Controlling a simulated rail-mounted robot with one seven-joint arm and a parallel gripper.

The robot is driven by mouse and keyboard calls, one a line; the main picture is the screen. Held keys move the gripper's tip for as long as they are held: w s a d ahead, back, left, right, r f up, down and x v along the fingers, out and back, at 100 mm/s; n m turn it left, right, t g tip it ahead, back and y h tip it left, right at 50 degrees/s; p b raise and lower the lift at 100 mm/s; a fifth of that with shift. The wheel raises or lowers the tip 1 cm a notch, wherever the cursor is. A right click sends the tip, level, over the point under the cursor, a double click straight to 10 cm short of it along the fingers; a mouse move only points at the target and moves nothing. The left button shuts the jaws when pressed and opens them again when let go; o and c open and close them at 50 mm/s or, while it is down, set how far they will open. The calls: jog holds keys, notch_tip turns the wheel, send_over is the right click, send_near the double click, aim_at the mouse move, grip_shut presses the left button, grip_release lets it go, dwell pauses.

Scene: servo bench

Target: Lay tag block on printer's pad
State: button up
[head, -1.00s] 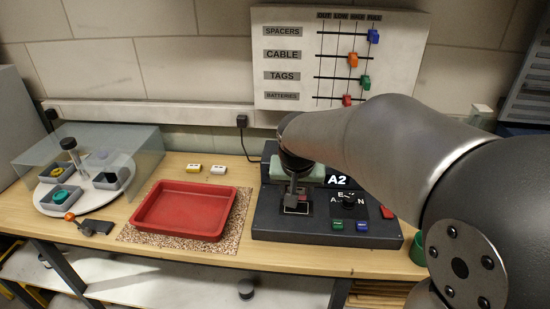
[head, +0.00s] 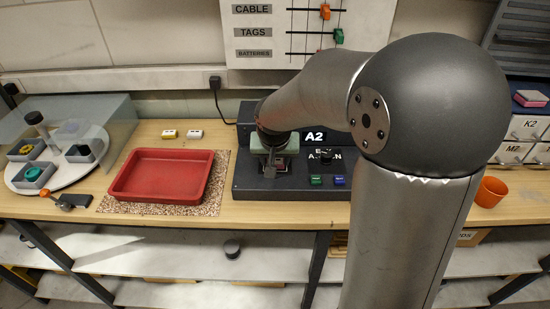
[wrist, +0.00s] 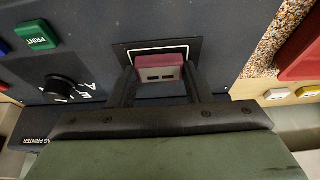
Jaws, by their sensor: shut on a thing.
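The printer's pad (wrist: 190,46) is a dark square with a white outline on the tag printer (head: 295,190). The block appears inside the outline at the pad's near part. I cannot tell whether it touches the pad. In the head view my gripper hides most of the block and pad.
The printer has a knob (wrist: 62,88), a green print button (wrist: 38,35) and a blue button (head: 339,181). A red tray (head: 163,175) lies left of it on a speckled mat. Yellow (head: 169,134) and white (head: 195,134) blocks lie behind the tray. A turntable (head: 50,184) stands far left.

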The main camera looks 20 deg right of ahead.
jog(key=o, duration=1)
jog(key=shift+c, duration=0.2)
jog(key=shift+r+p, duration=0.3)
jog(key=shift+p, duration=0.1)
jog(key=v, duration=1.1)
jog(key=s+f+n+g, duration=0.1)
jog(key=s+f, duration=0.2)
jog(key=s, duration=0.4)
jog(key=s+f+n+g+y, duration=0.1)
jog(key=s+f, duration=0.2)
jog(key=s, duration=0.4)
jog(key=s+f+n+g, duration=0.1)
jog(key=s+f+g, duration=0.1)
jog(key=s+f, duration=0.2)
jog(key=s, duration=0.3)
jog(key=shift+d, duration=0.15)
